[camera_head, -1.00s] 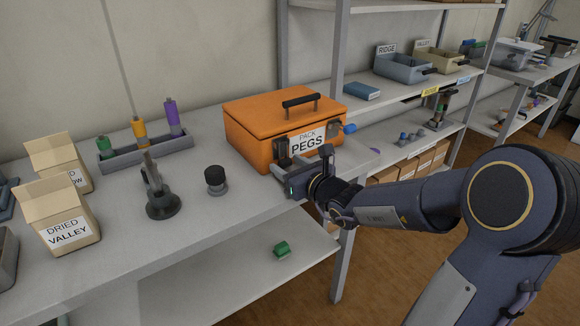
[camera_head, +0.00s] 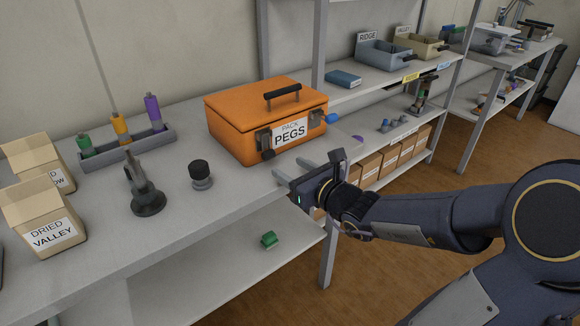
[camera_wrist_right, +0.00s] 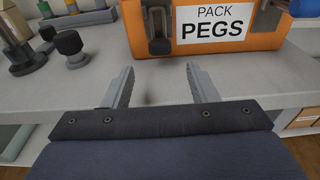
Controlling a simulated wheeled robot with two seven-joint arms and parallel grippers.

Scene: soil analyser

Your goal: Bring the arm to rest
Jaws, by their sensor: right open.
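My right gripper (camera_head: 292,172) is open and empty at the front edge of the table (camera_head: 110,216), in front of the orange case labelled PACK PEGS (camera_head: 232,130). In the right wrist view its two fingers (camera_wrist_right: 158,84) stand wide apart over the table edge, with nothing between them. The case (camera_wrist_right: 150,42) is beyond the fingertips, shut, with its latches facing me. My left gripper is not in view.
A green piece (camera_head: 269,240) lies on the lower shelf. Shelving (camera_head: 350,90) with bins stands behind. Open floor lies to the right.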

